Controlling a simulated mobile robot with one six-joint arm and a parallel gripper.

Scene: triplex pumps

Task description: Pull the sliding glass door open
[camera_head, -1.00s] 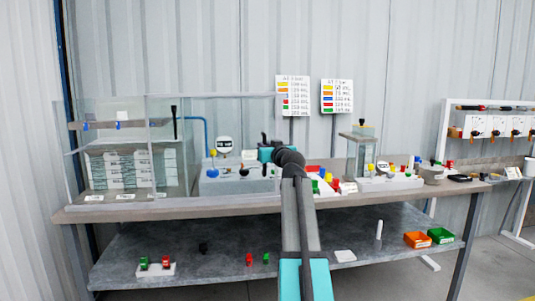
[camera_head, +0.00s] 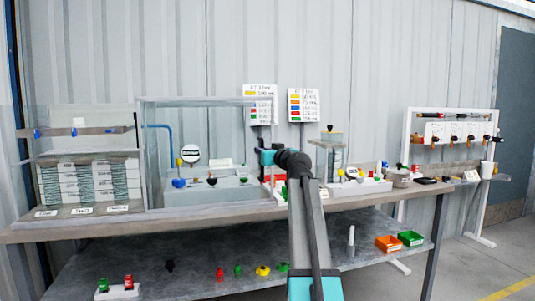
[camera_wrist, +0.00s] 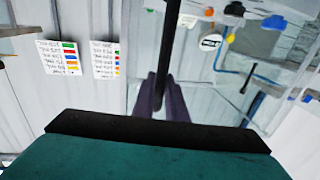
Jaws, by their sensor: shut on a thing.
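The sliding glass door appears as a clear panel (camera_head: 220,125) in front of the middle of the bench in the head view. Its edges are hard to tell from the other glass. My gripper (camera_wrist: 163,90) is shut on a dark upright bar, the door handle (camera_wrist: 168,45), in the wrist view.
Left of the glass stands a shelf with stacked springs (camera_head: 88,182). Behind it are a gauge (camera_head: 190,153) and a blue pipe. A clear tank (camera_head: 328,158) stands right of my arm. Orange (camera_head: 389,243) and green (camera_head: 411,238) bins lie on the lower shelf.

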